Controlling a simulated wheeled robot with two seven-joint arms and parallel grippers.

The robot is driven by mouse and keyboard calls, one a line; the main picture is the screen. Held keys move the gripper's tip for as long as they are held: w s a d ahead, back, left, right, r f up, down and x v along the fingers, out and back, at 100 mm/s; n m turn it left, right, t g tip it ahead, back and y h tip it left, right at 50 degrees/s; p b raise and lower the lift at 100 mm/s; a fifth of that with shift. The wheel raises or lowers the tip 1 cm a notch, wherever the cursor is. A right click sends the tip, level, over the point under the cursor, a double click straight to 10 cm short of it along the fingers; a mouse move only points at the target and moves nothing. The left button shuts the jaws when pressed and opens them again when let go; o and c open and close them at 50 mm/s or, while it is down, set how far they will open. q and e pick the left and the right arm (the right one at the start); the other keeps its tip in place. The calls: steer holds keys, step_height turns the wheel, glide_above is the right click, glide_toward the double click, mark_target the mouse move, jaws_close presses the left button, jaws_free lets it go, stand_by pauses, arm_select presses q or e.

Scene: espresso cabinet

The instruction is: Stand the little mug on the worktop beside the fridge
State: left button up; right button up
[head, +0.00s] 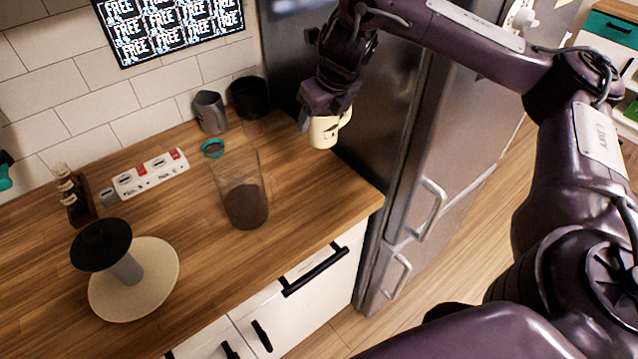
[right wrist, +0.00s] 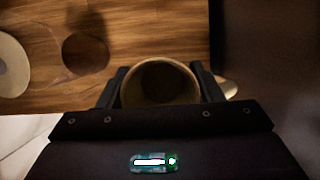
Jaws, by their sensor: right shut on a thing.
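The little mug (head: 323,132) is cream-coloured with a dark marking and hangs below my right gripper (head: 318,115). The gripper is shut on it, a finger on each side, as the right wrist view shows, where the mug's round open rim (right wrist: 160,84) faces the camera. The mug looks upright, near the worktop's right end beside the fridge. I cannot tell whether its base touches the wood. The worktop (head: 310,195) is brown wood. The fridge (head: 385,120) is dark steel and stands just right of the worktop. My left gripper is not in view.
A clear glass container (head: 243,200) with dark contents stands left of the mug. Behind are a grey jug (head: 210,112), a black cup (head: 249,97) and a teal ring (head: 213,148). The front right worktop is bare.

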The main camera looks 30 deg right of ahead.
step_height(320, 180, down, 15)
steer(key=b, duration=0.7)
steer(key=shift+b, duration=0.3)
steer(key=shift+f, duration=1.4)
steer(key=shift+d, duration=0.1)
steer(key=shift+f, duration=0.15)
steer(key=o, duration=1.1)
